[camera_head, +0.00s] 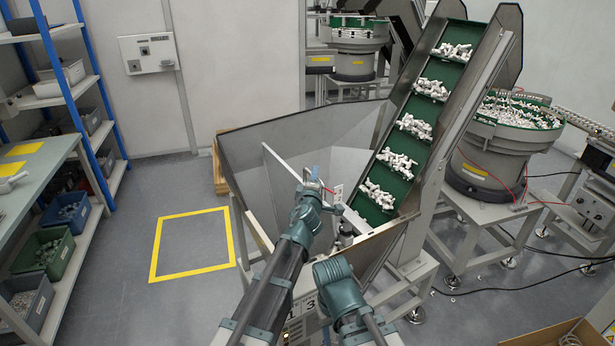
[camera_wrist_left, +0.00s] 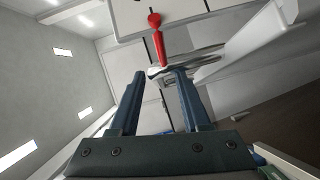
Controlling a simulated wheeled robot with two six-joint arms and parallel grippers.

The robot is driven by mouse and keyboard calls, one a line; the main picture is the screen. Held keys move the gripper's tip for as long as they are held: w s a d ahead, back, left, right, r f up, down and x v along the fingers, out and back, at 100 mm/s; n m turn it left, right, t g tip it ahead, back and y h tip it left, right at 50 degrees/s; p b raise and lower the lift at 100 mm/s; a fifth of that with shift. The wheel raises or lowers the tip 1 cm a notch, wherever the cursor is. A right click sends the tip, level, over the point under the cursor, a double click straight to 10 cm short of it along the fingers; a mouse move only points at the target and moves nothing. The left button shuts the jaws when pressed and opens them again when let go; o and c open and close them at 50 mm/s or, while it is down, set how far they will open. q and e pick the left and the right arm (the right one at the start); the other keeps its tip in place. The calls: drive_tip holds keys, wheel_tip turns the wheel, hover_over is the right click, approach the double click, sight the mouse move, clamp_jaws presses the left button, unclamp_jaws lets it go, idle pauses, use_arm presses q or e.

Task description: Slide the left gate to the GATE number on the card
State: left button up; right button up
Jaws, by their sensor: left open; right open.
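My left gripper (camera_head: 313,176) reaches over the hopper (camera_head: 256,205) in the head view, beside a small red part. In the left wrist view its two blue fingers (camera_wrist_left: 157,88) are open. A red handle with a knob (camera_wrist_left: 157,38) stands just beyond the fingertips, above a grey metal piece (camera_wrist_left: 185,64) close to them. I cannot tell whether they touch it. A long pale bar (camera_wrist_left: 248,40) runs to the right. My right gripper (camera_head: 345,236) is open, low at the hopper's near side and small in view.
An inclined green belt (camera_head: 414,127) carries white parts up from the hopper. A bowl feeder (camera_head: 498,140) stands at the right. Shelves (camera_head: 80,90) line the left. A yellow floor square (camera_head: 192,274) is empty. Black digits (camera_head: 310,305) on the hopper's front are partly covered by my arms.

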use_arm(q)
drive_tip(key=shift+w+d, duration=0.1)
drive_tip(key=shift+w, duration=0.35)
clamp_jaws()
idle(1.2)
